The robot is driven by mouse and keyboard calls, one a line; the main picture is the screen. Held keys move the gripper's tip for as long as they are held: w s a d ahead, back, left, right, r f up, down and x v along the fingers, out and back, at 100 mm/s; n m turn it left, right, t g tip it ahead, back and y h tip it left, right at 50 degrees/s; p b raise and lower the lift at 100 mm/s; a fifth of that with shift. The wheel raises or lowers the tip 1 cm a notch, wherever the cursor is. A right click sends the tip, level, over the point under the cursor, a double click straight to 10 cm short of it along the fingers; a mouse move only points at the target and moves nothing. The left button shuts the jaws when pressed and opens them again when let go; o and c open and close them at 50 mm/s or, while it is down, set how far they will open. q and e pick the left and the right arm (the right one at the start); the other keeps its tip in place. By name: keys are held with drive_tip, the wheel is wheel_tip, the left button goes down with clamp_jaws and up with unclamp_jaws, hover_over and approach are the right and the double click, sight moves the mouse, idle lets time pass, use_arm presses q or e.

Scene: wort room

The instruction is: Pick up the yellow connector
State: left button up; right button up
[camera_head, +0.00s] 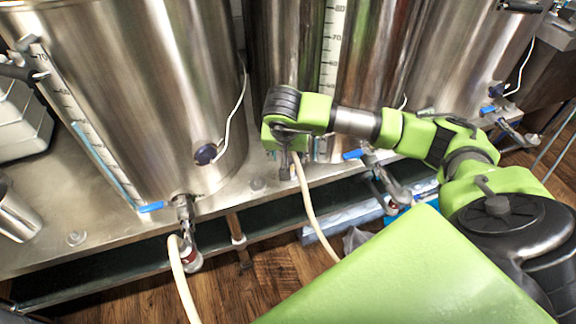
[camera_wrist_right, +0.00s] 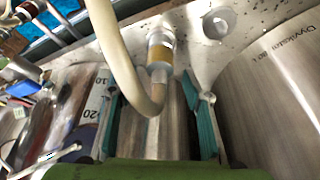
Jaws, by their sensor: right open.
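The yellow connector (camera_wrist_right: 160,53) is a short brass-yellow collar with a grey metal nut, fixed at the steel ledge. A cream hose (camera_wrist_right: 130,60) bends up close to it. In the right wrist view my open right gripper (camera_wrist_right: 159,97) has its teal fingers on either side of the line to the connector, which shows just beyond the fingertips. I cannot tell whether any finger touches it. In the head view my right gripper (camera_head: 287,165) points down at the ledge between two kettles, and the connector is largely hidden there. My left gripper is not in view.
Large steel kettles (camera_head: 130,90) stand close on both sides of my right gripper. Another cream hose (camera_head: 181,280) hangs at the left. The wooden floor (camera_head: 250,295) lies below the steel ledge (camera_head: 90,235).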

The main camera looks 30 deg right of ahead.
sight(289, 160)
drive_tip(key=x, duration=0.4)
drive_tip(key=shift+f+b, duration=0.35)
drive_tip(key=shift+b, duration=0.05)
drive_tip(key=shift+w+d+f, duration=0.15)
drive_tip(key=shift+f, duration=0.05)
clamp_jaws()
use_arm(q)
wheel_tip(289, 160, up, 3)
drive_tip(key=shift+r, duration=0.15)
use_arm(e)
drive_tip(key=shift+r, duration=0.15)
drive_tip(key=shift+r, duration=0.6)
drive_tip(key=r, duration=0.2)
drive_tip(key=shift+s+r+p, duration=0.3)
drive_tip(key=shift+r+p, duration=0.05)
drive_tip(key=shift+p, duration=0.05)
use_arm(q)
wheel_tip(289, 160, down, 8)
drive_tip(key=p, duration=0.1)
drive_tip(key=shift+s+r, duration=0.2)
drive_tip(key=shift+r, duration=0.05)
use_arm(e)
drive_tip(key=s+a+r, duration=0.2)
drive_tip(key=s+r, duration=0.7)
drive_tip(key=s, duration=0.4)
drive_tip(key=shift+a, duration=0.35)
